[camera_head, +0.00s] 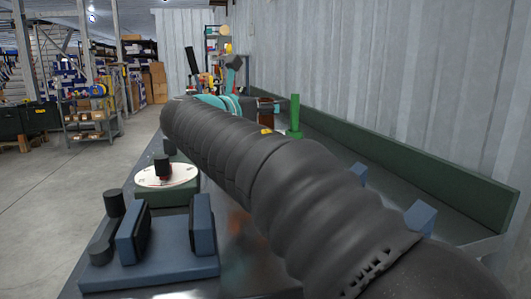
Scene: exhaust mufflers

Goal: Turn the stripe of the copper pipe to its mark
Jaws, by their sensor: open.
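My arm, in a black ribbed sleeve, runs from the lower right to the upper middle of the head view and covers much of the bench. My gripper cannot be made out; the far end of the arm, by some teal parts, hides what lies behind it. A small copper-brown piece (265,112) with a dark part beside it stands just past the arm. It may be the copper pipe. It is too small and too partly covered to show a stripe or a mark.
A white dial disc (182,177) with a black knob sits on a green block. A blue two-jaw fixture (150,262) is at the near left. A green upright post (295,115) stands past the arm. A low green wall (420,172) edges the bench's right side.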

